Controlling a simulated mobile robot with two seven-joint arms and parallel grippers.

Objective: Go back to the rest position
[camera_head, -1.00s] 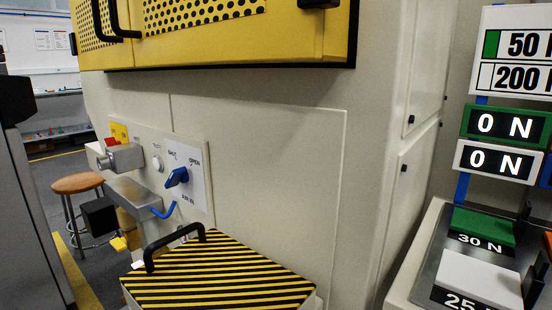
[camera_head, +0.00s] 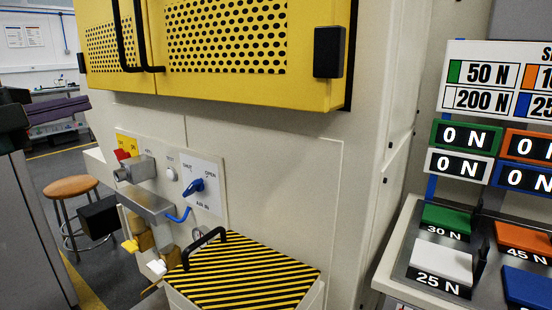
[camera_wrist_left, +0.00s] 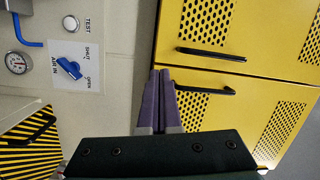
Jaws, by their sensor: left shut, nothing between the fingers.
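My left gripper (camera_head: 84,104) shows at the left edge of the head view, with purple fingers in front of the far bench. In the left wrist view its two purple fingers (camera_wrist_left: 160,78) are together with nothing between them. There they overlap the view of the cream panel and the yellow cabinet doors (camera_wrist_left: 215,65); I cannot tell how far off these are. My right gripper is in neither view.
A cream machine carries perforated yellow doors (camera_head: 225,45), a blue valve handle (camera_head: 195,187) and a striped lid (camera_head: 245,275). A stool (camera_head: 70,187) stands left. A console with force buttons (camera_head: 445,222) and displays stands right.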

